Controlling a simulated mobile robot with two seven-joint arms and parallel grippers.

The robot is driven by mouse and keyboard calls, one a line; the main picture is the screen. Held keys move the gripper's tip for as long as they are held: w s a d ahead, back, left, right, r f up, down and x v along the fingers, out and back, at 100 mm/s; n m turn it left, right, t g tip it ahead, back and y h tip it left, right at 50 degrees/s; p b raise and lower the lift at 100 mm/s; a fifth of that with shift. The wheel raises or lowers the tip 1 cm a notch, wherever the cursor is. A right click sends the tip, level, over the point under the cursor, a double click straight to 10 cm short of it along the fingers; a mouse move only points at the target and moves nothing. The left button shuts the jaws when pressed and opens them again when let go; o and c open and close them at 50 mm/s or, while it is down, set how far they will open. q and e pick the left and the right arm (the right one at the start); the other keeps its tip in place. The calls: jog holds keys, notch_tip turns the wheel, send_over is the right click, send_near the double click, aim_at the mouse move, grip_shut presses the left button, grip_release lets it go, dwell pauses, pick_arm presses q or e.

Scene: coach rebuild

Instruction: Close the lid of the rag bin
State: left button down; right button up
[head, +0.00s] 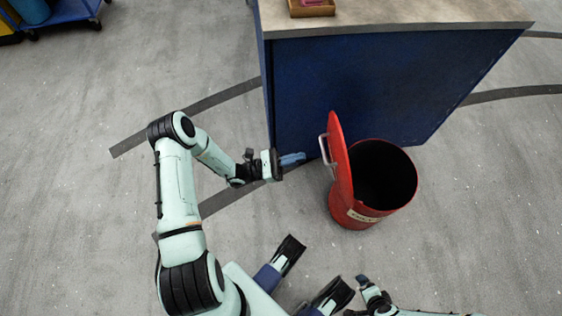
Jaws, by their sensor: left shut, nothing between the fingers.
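The rag bin (365,217) is a red round bin standing on the floor, with a dark open mouth. Its red lid (340,160) stands upright, seen nearly edge-on, at the left side of the rim, with a pale handle (325,150) on its left face. My left gripper (300,158) is shut and empty, just left of the lid and its handle, with a small gap seeming to show between them.
A blue cabinet (350,85) with a grey worktop (400,12) stands right behind the bin. A wooden tray (312,9) with a pink item lies on top. A blue cart (70,12) is at the far left. The floor right of the bin is clear.

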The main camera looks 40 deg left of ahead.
pick_arm(q)
jog(key=x, duration=0.5)
jog(key=shift+b, duration=0.3)
